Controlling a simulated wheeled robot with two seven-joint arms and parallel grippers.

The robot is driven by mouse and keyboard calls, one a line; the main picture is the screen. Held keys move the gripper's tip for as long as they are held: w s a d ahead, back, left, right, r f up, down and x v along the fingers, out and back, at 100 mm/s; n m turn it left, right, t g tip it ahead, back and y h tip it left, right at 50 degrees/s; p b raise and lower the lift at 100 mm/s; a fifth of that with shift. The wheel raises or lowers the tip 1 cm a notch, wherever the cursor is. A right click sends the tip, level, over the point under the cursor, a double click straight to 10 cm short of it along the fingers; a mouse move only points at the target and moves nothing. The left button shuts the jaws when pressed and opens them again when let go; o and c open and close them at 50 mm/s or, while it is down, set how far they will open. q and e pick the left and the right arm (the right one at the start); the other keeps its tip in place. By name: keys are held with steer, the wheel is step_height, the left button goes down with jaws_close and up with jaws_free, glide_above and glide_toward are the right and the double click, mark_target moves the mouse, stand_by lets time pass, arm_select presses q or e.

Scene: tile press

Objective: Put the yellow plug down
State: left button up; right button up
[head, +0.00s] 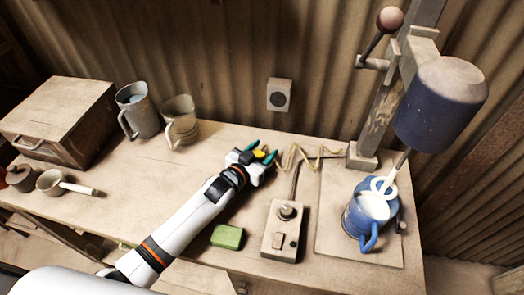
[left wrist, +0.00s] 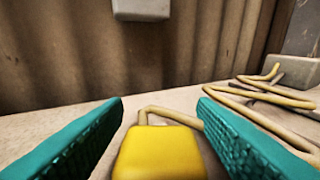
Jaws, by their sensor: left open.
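The yellow plug (left wrist: 159,153) lies on the table between the two teal fingers of my left gripper (left wrist: 160,130) in the left wrist view. Gaps show on both sides of the plug, so the fingers are apart from it. A yellow cord (left wrist: 170,113) runs from the plug to the right. In the head view the plug (head: 258,154) is a small yellow spot at my open left gripper (head: 264,152). The wall socket (head: 279,95) is on the corrugated wall above and behind the gripper. My right gripper is not in view.
A switch box (head: 284,231) and a green sponge (head: 227,237) are near the front edge. A blue jug (head: 362,222) stands under the press at right. Two mugs (head: 138,108) (head: 180,122) and a wooden box (head: 62,118) are at left. The table left of my arm is mostly clear.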

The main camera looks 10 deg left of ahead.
arm_select(q)
steer(key=shift+r, duration=0.15)
steer(key=shift+r+p, duration=0.4)
steer(key=shift+r, duration=0.05)
steer(key=b+v, duration=0.1)
steer(key=v, duration=1.1)
steer(key=shift+a, duration=0.1)
